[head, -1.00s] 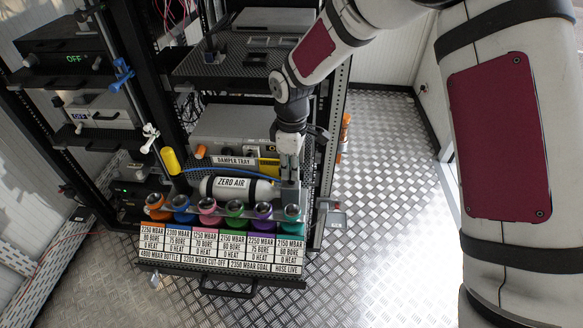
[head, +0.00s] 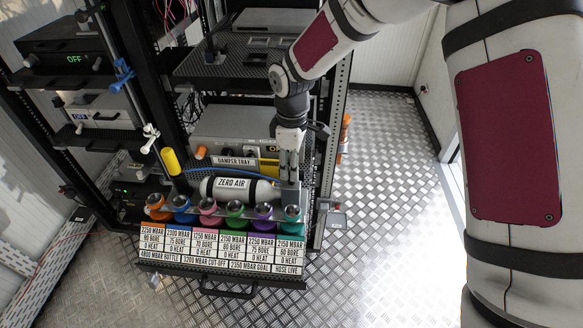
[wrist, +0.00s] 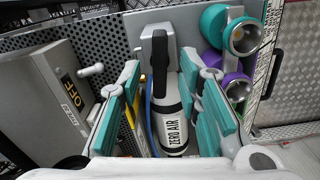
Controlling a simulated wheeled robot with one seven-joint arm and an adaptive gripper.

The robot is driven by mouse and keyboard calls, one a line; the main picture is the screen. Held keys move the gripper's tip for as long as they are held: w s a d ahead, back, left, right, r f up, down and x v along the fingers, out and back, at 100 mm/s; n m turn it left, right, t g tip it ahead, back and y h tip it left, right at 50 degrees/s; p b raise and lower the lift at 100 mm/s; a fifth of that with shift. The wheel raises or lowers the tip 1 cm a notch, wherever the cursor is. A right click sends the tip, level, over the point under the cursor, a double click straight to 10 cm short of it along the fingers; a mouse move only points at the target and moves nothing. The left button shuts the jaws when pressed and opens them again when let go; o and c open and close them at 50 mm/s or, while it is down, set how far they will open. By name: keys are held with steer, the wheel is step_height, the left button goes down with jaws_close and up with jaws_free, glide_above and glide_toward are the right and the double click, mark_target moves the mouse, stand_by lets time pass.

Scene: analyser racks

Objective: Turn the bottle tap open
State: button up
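The white ZERO AIR bottle (head: 238,189) lies on its side on the lower tray. In the wrist view the bottle (wrist: 172,120) runs away from me, with a black tap handle (wrist: 160,60) at its far end. My gripper (head: 290,172) is at the bottle's right end in the head view and hides the tap there. In the wrist view my gripper (wrist: 160,75) has its two teal-padded fingers apart, one on each side of the handle. I see gaps between the pads and the handle, so it holds nothing.
A row of coloured knobs (head: 236,209) stands in front of the bottle, above a label panel (head: 222,250). A teal knob (wrist: 243,37) is close right of my gripper. A grey box (wrist: 62,95) with an OFF display stands left. Rack posts flank the tray.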

step_height(320, 180, up, 11)
steer(key=shift+f, duration=0.15)
stand_by(0.5)
steer(key=s+d+r+m+t+p, duration=0.1)
steer(key=s+d+r+m+t, duration=0.1)
steer(key=s+d+r+m, duration=0.9)
steer(key=s+d+r+m+t, duration=0.1)
steer(key=s+d+m, duration=0.1)
steer(key=s+d, duration=0.3)
steer(key=s+d+r+m+t, duration=0.1)
steer(key=s+d, duration=0.5)
steer(key=s, duration=0.7)
steer(key=shift+d+r+m+p, duration=0.15)
steer(key=shift+r+m+p, duration=0.2)
steer(key=shift+r+m, duration=0.5)
